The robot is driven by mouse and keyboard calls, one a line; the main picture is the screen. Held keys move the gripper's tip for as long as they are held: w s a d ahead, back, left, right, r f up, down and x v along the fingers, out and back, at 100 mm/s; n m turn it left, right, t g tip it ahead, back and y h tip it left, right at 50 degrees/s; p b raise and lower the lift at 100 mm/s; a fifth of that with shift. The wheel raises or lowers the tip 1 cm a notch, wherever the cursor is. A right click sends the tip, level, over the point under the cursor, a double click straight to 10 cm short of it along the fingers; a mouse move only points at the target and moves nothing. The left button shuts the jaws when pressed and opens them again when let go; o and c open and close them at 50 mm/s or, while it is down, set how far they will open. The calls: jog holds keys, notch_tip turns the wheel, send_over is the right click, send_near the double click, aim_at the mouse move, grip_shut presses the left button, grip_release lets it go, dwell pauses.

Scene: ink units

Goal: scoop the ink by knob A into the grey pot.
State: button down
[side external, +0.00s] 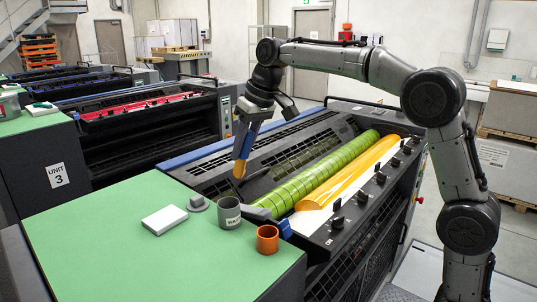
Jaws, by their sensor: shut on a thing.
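My gripper (244,152) is over the dark grille left of the green roller and is shut on a tool with an orange-yellow part (239,169). The tool points down; its dark lower end is small and hard to make out. Yellow ink (345,172) lies in a long strip right of the green roller (318,172). Several black knobs line the right-hand rail, one at the near end (337,223); I cannot read which is A.
An orange pot (267,239) stands beside the grey pot. A white block (164,220) and a small grey knobbed object (198,203) are also on the green top (130,262), whose near part is clear. A blue-edged cover borders the press.

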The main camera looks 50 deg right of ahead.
jog(key=shift+n, duration=0.3)
jog(key=shift+w+a+f, duration=0.1)
jog(key=shift+a+f, duration=0.4)
jog(key=shift+f, duration=1.05)
jog(key=shift+w+a+f, duration=0.1)
jog(key=shift+a+f, duration=0.4)
jog(key=shift+f, duration=1)
jog(key=shift+w+a+f, duration=0.1)
jog(key=shift+a+f, duration=0.4)
jog(key=shift+f, duration=1.05)
notch_tip(320, 180, up, 10)
